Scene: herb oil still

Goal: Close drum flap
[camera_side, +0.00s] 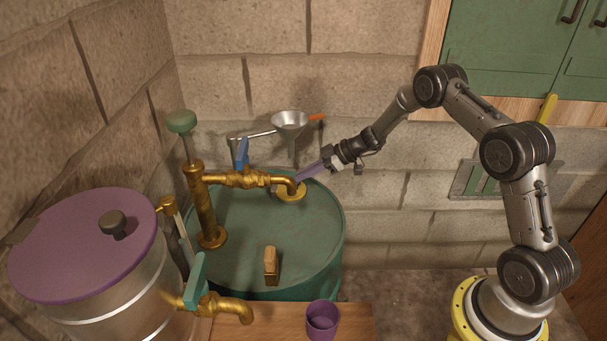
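The green drum (310,235) stands in the middle against the wall. A yellow-gold ring (291,196) sits on its top near the back right, partly behind a brass spout. A slim purple piece (310,171), which looks like the flap, stands tilted up above and right of the ring. My gripper (328,159) is at the right end of this purple piece, touching it or very close to it. I cannot tell whether the fingers are open or shut on it.
A brass pump (207,205) with spout (255,181) rises from the drum top. A metal funnel (290,122) hangs above. A wooden-handled brush or block (271,266) stands on the drum. A purple cup (322,319) and purple-lidded vessel (85,245) are in front and left.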

